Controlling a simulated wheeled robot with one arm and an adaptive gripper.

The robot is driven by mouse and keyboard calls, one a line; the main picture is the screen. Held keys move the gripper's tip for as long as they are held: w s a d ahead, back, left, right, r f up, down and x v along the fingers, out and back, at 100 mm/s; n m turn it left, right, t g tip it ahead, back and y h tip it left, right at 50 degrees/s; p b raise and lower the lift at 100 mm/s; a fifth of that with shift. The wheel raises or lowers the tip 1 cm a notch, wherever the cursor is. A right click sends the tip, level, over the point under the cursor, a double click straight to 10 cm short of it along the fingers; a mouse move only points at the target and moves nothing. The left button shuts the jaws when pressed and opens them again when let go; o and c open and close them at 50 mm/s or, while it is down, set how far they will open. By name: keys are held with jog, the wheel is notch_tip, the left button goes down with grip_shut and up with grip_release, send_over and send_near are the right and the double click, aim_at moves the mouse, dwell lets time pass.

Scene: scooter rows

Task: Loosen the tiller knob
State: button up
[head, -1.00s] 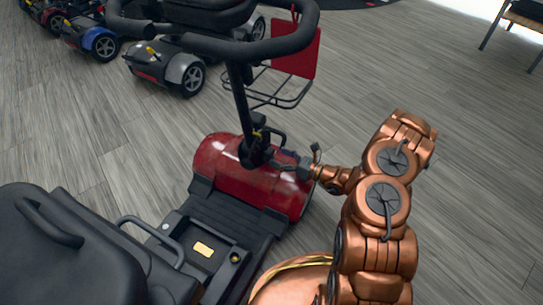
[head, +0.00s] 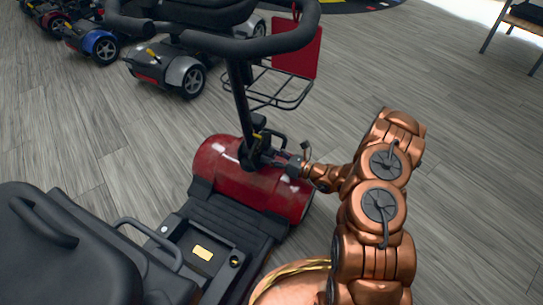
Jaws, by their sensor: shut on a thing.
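The red scooter's tiller (head: 241,100) rises from its front end, with black handlebars at the top. The tiller knob is at the tiller's base joint (head: 252,153), where it is too small and too covered to make out clearly. My gripper (head: 276,158) reaches in from the right, just above the red front cover (head: 245,182). Its dark fingers are at the right side of the joint, shut on what appears to be the knob. The fingertips are partly hidden against the dark parts.
The scooter's black seat (head: 75,255) and floorboard (head: 232,225) are at the lower left. A wire basket (head: 285,88) with a red panel (head: 297,52) hangs ahead of the tiller. Other scooters (head: 168,68) stand at the upper left.

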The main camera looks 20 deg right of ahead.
jog(key=c, duration=0.5)
jog(key=shift+o, duration=0.2)
jog(key=shift+n, duration=0.4)
jog(key=n, duration=0.4)
jog(key=shift+s+a+p, duration=0.1)
jog(key=shift+p, duration=0.25)
jog(key=n+b, duration=0.1)
jog(key=n, duration=0.2)
jog(key=n+b, duration=0.1)
jog(key=n, duration=0.2)
jog(key=shift+s+a+f+n, duration=0.1)
jog(key=shift+f+n, duration=0.1)
jog(key=shift+n, duration=0.2)
jog(key=n+b, duration=0.4)
jog(key=n, duration=0.2)
jog(key=shift+f, duration=0.2)
jog(key=n+b, duration=0.2)
jog(key=n, duration=0.1)
jog(key=shift+s+n, duration=0.1)
jog(key=shift+n, duration=0.2)
jog(key=shift+n+b, duration=0.45)
jog(key=shift+n, duration=0.85)
